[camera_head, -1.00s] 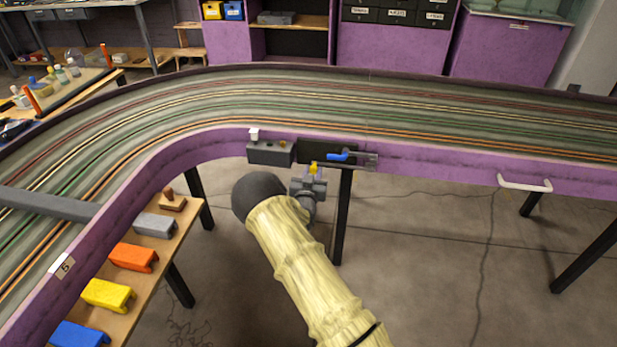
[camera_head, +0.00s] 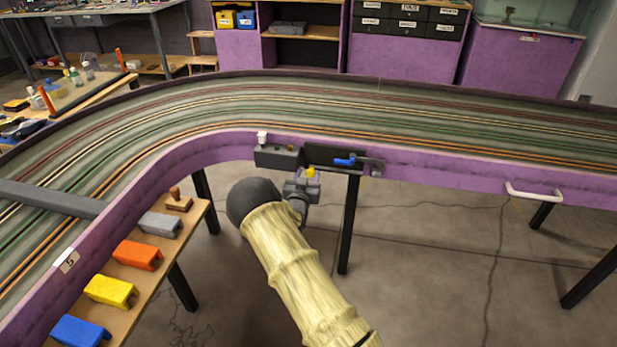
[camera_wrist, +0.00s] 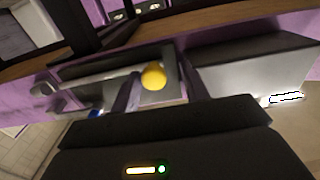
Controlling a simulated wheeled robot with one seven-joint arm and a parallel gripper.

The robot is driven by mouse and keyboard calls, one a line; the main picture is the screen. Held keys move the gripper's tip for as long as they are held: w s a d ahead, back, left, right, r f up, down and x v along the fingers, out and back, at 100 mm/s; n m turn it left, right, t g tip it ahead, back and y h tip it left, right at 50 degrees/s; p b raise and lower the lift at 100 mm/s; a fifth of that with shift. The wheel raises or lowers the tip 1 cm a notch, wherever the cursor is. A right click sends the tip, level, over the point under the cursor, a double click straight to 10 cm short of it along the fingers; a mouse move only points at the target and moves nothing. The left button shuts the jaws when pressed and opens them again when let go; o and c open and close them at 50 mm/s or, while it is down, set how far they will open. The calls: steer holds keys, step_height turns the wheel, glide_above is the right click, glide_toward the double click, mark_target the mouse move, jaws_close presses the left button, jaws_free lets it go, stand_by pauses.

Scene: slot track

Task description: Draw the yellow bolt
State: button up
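The yellow bolt shows as a round yellow knob (camera_head: 311,173) in front of the purple track wall, below and left of a blue handle (camera_head: 345,161). My gripper (camera_head: 303,186) is right at it. In the wrist view the knob (camera_wrist: 153,75) sits between my two fingers (camera_wrist: 160,86), with a grey plate around its base. The fingers look closed around the bolt's part below the knob; the exact contact is hidden. The blue handle points left on a dark panel (camera_head: 325,155).
A grey box (camera_head: 277,157) with a white block on top is left of the panel. A white handle (camera_head: 534,192) is on the wall at right. A wooden shelf (camera_head: 196,212) holds grey, orange, yellow and blue blocks. Table legs stand below; open floor lies at right.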

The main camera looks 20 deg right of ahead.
steer(key=shift+d, duration=0.15)
steer(key=p+v, duration=0.1)
steer(key=v, duration=1.6)
steer(key=shift+s, duration=0.2)
